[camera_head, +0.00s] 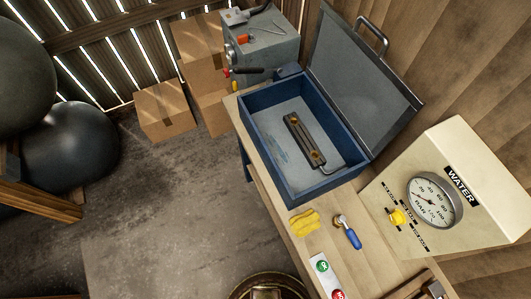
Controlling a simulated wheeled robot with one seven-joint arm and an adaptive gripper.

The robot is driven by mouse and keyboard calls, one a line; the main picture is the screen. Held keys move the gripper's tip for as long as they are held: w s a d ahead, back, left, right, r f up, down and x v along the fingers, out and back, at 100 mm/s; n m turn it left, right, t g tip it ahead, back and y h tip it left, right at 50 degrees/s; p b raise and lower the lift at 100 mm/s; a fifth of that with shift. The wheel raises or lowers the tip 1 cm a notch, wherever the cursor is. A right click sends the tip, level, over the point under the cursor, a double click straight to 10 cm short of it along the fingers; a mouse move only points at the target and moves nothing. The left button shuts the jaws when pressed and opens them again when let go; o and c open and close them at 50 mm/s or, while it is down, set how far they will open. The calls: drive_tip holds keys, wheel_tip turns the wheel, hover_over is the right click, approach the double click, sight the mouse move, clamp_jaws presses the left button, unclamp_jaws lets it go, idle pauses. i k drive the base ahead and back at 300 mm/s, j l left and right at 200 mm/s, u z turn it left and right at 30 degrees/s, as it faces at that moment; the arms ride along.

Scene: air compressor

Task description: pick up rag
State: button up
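A small crumpled yellow cloth, which looks like the rag (304,222), lies on the wooden bench top (272,200). It is just in front of the open blue metal box, near the bench's left edge. Nothing covers it. A blue-handled item with a metal end (347,232) lies to its right, apart from it. I cannot make out my gripper in this view.
The open blue box (252,135) holds a dark tool (304,140). A cream water-gauge box (490,170) stands at right. A panel with green and red buttons (328,277) is nearer. Cardboard boxes (163,110) stand on the floor, which is clear at left centre.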

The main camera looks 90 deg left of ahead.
sight(301, 224)
drive_tip(key=k+j+u, duration=0.15)
drive_tip(key=u, duration=2.2)
